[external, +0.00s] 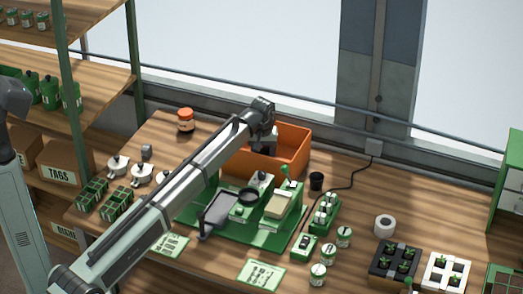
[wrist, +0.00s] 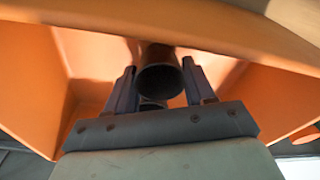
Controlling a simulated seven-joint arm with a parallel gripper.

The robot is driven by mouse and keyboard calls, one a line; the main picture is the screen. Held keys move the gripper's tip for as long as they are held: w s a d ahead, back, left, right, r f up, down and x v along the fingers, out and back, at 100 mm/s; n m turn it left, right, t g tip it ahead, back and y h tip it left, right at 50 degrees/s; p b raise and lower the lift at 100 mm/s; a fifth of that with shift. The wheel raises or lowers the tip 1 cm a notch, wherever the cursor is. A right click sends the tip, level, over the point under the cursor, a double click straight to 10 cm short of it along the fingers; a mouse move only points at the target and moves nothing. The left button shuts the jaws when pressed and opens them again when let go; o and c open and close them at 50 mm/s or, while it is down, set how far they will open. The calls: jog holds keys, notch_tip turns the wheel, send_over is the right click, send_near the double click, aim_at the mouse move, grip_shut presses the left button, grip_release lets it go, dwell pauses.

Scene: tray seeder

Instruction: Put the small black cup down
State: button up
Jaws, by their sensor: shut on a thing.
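My gripper (wrist: 160,78) is shut on a small black cup (wrist: 161,80), which sits between the two fingers with its round mouth facing the wrist camera. The orange bin (wrist: 85,60) surrounds the fingers and cup in the wrist view. A separate black cup (external: 316,181) stands on the table right of the bin.
The green seeder base (external: 230,228) with its grey tray lies in front of the bin. Seedling trays (external: 395,262) and a white roll (external: 385,225) stand at the right. An orange-lidded jar (external: 186,120) is at back left.

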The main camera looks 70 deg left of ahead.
jog(key=shift+f, duration=0.15)
jog(key=o, duration=1)
notch_tip(320, 180, up, 12)
jog(key=d, duration=0.1)
jog(key=shift+s+d, duration=0.15)
jog(key=shift+s, duration=0.15)
